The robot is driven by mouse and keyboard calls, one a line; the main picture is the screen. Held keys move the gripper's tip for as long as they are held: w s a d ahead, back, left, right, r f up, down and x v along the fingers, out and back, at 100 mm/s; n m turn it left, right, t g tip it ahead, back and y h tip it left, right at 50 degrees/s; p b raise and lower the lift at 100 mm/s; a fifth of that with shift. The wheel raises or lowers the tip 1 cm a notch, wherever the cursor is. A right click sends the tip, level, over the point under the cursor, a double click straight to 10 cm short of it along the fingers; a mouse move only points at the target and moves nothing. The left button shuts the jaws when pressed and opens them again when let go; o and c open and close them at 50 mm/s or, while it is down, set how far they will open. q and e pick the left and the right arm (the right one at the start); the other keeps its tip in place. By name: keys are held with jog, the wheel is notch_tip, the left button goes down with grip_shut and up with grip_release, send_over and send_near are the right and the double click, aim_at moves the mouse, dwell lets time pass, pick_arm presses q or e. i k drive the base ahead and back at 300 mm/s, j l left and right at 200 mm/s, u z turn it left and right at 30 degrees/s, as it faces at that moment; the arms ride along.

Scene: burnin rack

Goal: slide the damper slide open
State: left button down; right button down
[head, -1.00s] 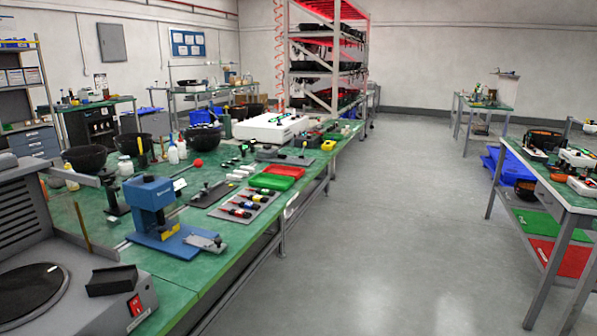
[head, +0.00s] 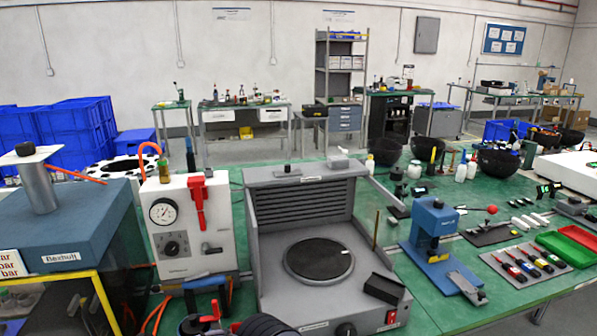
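A grey bench unit (head: 262,225) with a slatted back panel (head: 305,205) and a round black plate (head: 319,259) stands in the middle of the head view. On its top are a small dark knob (head: 287,169) and a light grey block (head: 339,160). One of these may belong to the damper slide, but I cannot tell which, or whether the slide is open. A black angled block (head: 385,288) and a red switch (head: 391,317) are at its front right.
A white box with a gauge (head: 163,211) and red lever (head: 197,200) stands close left of the unit. A blue-topped machine (head: 62,222) is at far left. A blue press (head: 431,233) stands right on the green bench (head: 430,295). Hoses and dark parts crowd the bottom.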

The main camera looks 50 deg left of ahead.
aim_at(287, 170)
jog(key=u, duration=1.85)
